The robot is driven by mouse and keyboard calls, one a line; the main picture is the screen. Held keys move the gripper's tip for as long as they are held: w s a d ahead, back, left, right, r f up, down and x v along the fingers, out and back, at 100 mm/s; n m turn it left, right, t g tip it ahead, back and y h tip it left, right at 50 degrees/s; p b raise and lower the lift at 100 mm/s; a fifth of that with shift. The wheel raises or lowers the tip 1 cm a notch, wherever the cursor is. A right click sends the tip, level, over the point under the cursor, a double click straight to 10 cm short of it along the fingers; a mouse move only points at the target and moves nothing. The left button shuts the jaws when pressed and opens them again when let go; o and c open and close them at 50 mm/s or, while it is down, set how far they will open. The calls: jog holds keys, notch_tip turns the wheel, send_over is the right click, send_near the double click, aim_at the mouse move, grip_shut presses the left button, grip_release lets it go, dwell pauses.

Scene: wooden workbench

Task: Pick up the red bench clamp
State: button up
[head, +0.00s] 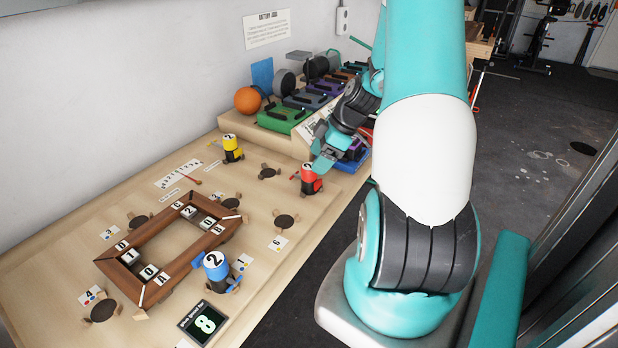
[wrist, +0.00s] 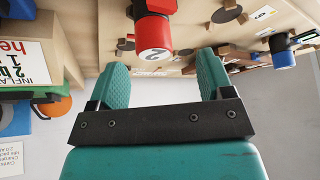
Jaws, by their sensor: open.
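The red bench clamp (head: 311,184), with a black body and a white round label marked 2, stands upright on the wooden bench. In the wrist view its red end (wrist: 154,36) shows at the top, roughly between the lines of the two fingers and beyond their tips. My gripper (head: 320,165) is beside and slightly above the clamp in the head view. In the wrist view its teal fingers (wrist: 161,62) are spread wide with nothing between them. Whether a finger touches the clamp cannot be told.
A yellow clamp (head: 232,148) and a blue clamp (head: 215,270) stand elsewhere on the bench. A wooden frame with letter tiles (head: 128,254) lies at the middle left. Coloured boxes (head: 285,117) and an orange ball (head: 247,100) sit on the raised back shelf. A number display (head: 203,322) is in front.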

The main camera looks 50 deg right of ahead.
aim_at(306, 173)
jog(key=shift+w+d+p+x, duration=0.15)
jog(key=shift+p+x, duration=0.15)
jog(key=shift+x, duration=1.45)
jog(key=shift+w+d+p+x, duration=0.15)
jog(key=shift+p+x, duration=0.1)
jog(key=shift+x, duration=1.45)
jog(key=c, duration=1.2)
jog(key=shift+r, duration=0.1)
